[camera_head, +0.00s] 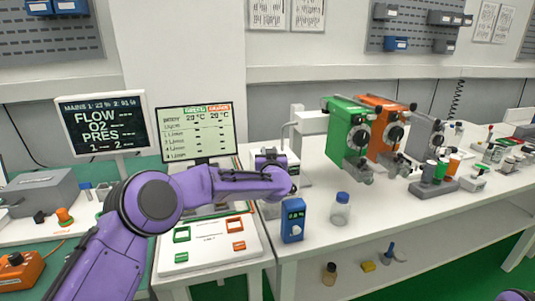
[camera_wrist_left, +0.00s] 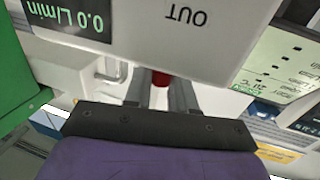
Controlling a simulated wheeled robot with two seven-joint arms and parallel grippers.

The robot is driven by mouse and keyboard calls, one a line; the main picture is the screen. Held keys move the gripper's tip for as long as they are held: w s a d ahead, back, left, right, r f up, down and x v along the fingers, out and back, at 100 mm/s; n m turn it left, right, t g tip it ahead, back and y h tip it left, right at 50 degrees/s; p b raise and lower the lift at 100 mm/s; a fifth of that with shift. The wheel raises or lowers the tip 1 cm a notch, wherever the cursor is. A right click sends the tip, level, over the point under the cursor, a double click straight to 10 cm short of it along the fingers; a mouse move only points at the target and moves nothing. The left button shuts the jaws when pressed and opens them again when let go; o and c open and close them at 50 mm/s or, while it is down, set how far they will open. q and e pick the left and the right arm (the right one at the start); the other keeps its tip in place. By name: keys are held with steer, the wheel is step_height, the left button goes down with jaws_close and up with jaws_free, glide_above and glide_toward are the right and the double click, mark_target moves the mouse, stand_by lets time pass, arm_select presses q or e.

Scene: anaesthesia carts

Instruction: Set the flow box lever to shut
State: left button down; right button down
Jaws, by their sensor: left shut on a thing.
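The flow box (camera_head: 291,161) is a white box on the white bench in the head view, partly hidden behind my left wrist. In the left wrist view the flow box (camera_wrist_left: 215,45) fills the top, with "OUT" and a green "0.0 L/min" display, both upside down. Its red lever (camera_wrist_left: 160,79) shows as a small piece between the fingers of my left gripper (camera_wrist_left: 161,88). These fingers are shut on the lever; its setting is hard to tell. In the head view the fingertips are hidden. My right gripper is not in view.
A blue meter (camera_head: 292,220) and a blue-capped bottle (camera_head: 340,209) stand close in front of the box. Green (camera_head: 346,135) and orange (camera_head: 382,125) vaporizers hang to the right. A monitor (camera_head: 196,131) stands to the left. The bench's front right is clear.

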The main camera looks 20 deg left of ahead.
arm_select(q)
steer(key=shift+r, duration=0.1)
steer(key=c, duration=1.1)
jaws_free()
steer(key=shift+s+d, duration=0.1)
steer(key=shift+d, duration=0.05)
step_height(320, 180, up, 3)
steer(key=shift+r+b, duration=0.15)
steer(key=shift+b, duration=0.3)
steer(key=s+d+r+b, duration=0.1)
steer(key=s+d+r, duration=0.3)
steer(key=s+r, duration=0.5)
steer(key=s, duration=0.4)
steer(key=shift+s+r+b, duration=0.2)
steer(key=shift+r+b, duration=0.15)
steer(key=shift+b, duration=0.05)
